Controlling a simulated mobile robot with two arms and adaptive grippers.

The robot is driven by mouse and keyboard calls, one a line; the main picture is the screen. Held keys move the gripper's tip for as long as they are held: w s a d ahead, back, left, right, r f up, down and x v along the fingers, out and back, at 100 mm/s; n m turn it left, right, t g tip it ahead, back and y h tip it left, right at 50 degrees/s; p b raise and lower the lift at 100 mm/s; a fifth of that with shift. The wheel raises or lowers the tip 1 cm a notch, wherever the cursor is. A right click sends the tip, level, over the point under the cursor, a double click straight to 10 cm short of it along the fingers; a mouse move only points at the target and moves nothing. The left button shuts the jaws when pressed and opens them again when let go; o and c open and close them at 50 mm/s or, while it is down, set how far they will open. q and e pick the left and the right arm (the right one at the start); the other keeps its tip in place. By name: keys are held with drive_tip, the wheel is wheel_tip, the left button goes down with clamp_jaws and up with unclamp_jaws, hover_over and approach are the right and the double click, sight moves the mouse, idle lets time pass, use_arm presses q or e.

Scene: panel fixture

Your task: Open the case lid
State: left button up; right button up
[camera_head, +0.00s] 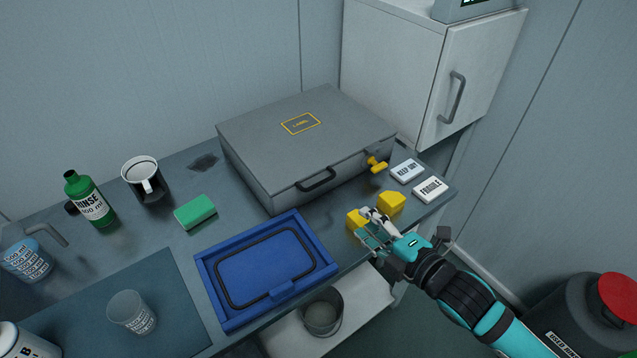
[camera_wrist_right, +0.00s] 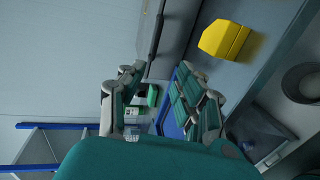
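The grey case (camera_head: 250,150) stands on the bench with its lid (camera_head: 335,115) down and a yellow-outlined label on top. A dark handle (camera_head: 316,180) is on its front face. A yellow knob-like part (camera_head: 376,165) sticks out near the right end of the front. My right gripper (camera_head: 366,226) is in front of the case, by the bench's front edge, apart from the case. In the right wrist view its fingers (camera_wrist_right: 160,76) are spread with nothing between them. The case front and handle (camera_wrist_right: 156,35) show beyond them. My left gripper is not in view.
Two yellow blocks (camera_head: 391,202) lie by the right gripper; one is partly behind its fingers. A blue tray (camera_head: 211,280), green sponge (camera_head: 195,212), mug (camera_head: 147,180) and green bottle (camera_head: 88,198) stand left. White labelled cards (camera_head: 407,171) lie right of the case.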

sight(320, 185)
drive_tip(key=shift+n, duration=0.3)
drive_tip(key=x, duration=1.1)
drive_tip(key=p+x, duration=0.1)
drive_tip(key=x, duration=0.5)
drive_tip(key=shift+w+a+r, duration=0.15)
drive_tip(key=shift+a+r, duration=0.15)
drive_tip(key=shift+a, duration=0.05)
drive_tip(key=shift+c, duration=0.2)
clamp_jaws()
